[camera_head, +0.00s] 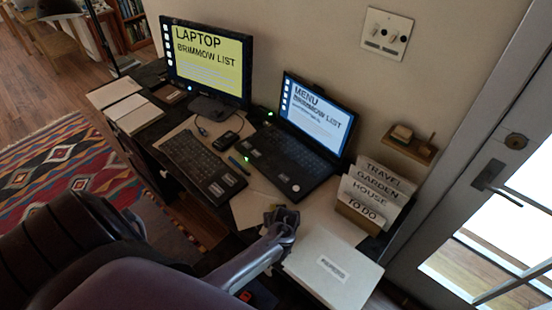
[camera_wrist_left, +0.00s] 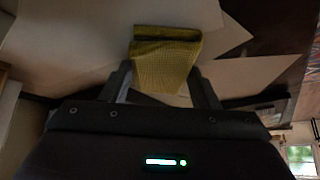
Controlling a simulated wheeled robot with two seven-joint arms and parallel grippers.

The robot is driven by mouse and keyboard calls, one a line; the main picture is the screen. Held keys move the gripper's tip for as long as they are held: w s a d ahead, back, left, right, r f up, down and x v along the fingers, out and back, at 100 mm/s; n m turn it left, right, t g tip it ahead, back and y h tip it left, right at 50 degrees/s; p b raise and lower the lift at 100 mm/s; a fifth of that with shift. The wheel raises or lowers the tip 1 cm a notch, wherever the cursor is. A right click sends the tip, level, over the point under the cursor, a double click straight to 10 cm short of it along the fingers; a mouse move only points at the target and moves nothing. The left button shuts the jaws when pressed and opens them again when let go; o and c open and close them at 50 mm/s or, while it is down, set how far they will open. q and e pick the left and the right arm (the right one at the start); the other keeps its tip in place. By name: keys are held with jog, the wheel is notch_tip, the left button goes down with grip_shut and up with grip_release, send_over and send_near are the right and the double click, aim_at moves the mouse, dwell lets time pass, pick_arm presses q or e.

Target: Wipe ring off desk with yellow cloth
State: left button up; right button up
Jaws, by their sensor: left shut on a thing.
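The yellow cloth (camera_wrist_left: 166,62) is folded and held between the fingers of my left gripper in the left wrist view. There the cloth is hidden by the gripper. Pale sheets lie beyond the cloth in the wrist view; I cannot tell whether the cloth touches them. I cannot make out a ring on the desk in either view. My right gripper is not in view.
The laptop (camera_head: 303,140), keyboard (camera_head: 203,163) and monitor (camera_head: 208,62) fill the desk's middle and left. A dark chair (camera_head: 70,245) is in front. A door (camera_head: 490,180) is at right.

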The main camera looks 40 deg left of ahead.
pick_arm(q)
jog(key=shift+s+d+f, duration=0.15)
jog(key=shift+s+d, duration=0.05)
jog(key=shift+d, duration=0.85)
jog(key=shift+s+d+f, duration=0.15)
jog(key=shift+d, duration=0.85)
jog(key=shift+r+p, duration=0.45)
jog(key=shift+p, duration=0.35)
notch_tip(320, 180, up, 4)
jog(key=p, duration=0.3)
jog(key=shift+w+f, duration=0.15)
jog(key=shift+a, duration=0.1)
jog(key=shift+r, duration=0.8)
jog(key=shift+r, duration=0.15)
jog(key=shift+r, duration=1.4)
